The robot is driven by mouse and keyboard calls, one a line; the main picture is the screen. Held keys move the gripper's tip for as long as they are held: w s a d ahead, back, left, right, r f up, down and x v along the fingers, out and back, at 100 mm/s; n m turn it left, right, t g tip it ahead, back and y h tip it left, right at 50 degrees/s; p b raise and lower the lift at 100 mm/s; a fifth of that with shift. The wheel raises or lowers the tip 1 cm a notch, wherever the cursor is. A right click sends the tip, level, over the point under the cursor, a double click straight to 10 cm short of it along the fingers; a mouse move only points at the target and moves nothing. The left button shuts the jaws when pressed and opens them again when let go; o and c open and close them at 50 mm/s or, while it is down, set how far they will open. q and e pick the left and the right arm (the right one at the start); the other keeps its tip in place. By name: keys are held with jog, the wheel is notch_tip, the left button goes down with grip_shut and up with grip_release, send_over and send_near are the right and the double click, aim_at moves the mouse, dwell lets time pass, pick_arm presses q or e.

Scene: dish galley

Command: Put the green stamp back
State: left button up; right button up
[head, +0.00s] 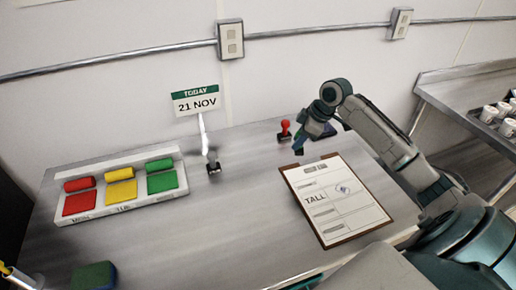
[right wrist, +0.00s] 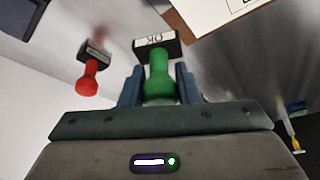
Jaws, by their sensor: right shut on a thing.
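The green stamp (right wrist: 158,75) is between the fingers of my right gripper (right wrist: 160,85) in the right wrist view. Its green handle is gripped, and its dark base with a white "OK" label points away from the gripper. A dark purple pad (head: 328,131) is to the right, partly covered by my arm.
A clipboard (head: 327,240) with a marked "TALL" sheet lies front right. A white tray (head: 120,208) with red, yellow and green blocks is left. A green-blue sponge (head: 94,276) lies at the front left.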

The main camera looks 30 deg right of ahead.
jog(key=shift+w+a, duration=0.1)
jog(key=shift+w, duration=0.15)
jog(key=w+a+p, duration=0.1)
jog(key=w, duration=0.3)
jog(key=w+a+p, duration=0.2)
jog(key=w, duration=0.3)
jog(key=w+a+f+p, duration=0.1)
jog(key=w+a+p, duration=0.1)
jog(key=w, duration=0.2)
jog(key=shift+w+a+f, duration=0.1)
jog(key=shift+w+a, duration=0.05)
jog(key=shift+w, duration=0.2)
jog(key=shift+w+f, duration=0.1)
jog(key=shift+w, duration=0.15)
notch_tip(320, 180, down, 3)
jog(key=shift+r+p, duration=0.15)
jog(key=shift+p, duration=0.75)
jog(key=shift+f, duration=0.5)
jog(key=shift+f, duration=0.1)
jog(key=o, duration=0.8)
